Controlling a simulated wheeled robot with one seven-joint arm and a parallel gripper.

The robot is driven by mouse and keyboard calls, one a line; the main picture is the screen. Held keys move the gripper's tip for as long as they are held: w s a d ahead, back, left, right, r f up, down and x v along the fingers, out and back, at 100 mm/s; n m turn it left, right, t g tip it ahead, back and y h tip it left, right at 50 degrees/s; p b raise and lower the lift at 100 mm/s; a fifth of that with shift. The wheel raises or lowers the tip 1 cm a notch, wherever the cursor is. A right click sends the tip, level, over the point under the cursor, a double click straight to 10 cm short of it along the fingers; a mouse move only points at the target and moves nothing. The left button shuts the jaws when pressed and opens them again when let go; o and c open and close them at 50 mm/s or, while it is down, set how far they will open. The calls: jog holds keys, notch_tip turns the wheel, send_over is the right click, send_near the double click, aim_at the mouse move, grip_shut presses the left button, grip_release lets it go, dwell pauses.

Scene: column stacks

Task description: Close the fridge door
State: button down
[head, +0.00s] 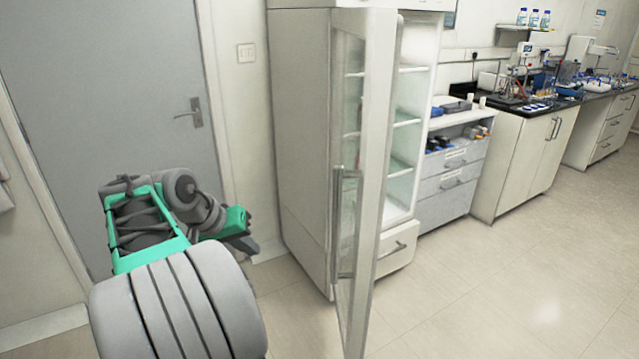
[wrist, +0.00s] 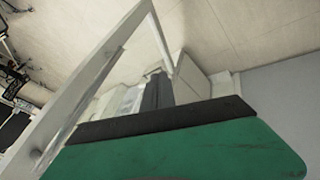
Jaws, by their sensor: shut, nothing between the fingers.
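The fridge (head: 308,140) is a tall white cabinet in the middle of the head view, with glass shelves (head: 405,122) showing inside. Its framed glass door (head: 378,130) stands wide open, swung out toward me, with a long vertical handle (head: 340,225) on it. My gripper (head: 247,238) is left of the fridge and the door, apart from both, shut and empty. In the wrist view a pale frame (wrist: 85,85), which looks like the door, runs diagonally past the green and black gripper body (wrist: 165,120).
A grey room door (head: 110,90) is behind my arm on the left. A drawer unit (head: 452,175) and lab benches (head: 525,160) with equipment line the wall right of the fridge. The floor (head: 520,270) at the right front is clear.

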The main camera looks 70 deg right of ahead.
jog(key=s+d+r+m+g+p, duration=0.2)
jog(key=s+d+r+m+p, duration=0.15)
jog(key=s+r, duration=0.3)
jog(key=s+d+f+b, duration=0.2)
jog(key=s+d+f, duration=0.4)
jog(key=s+f, duration=0.1)
jog(key=shift+f+n, duration=0.3)
jog(key=shift+n, duration=0.05)
jog(key=shift+s, duration=0.1)
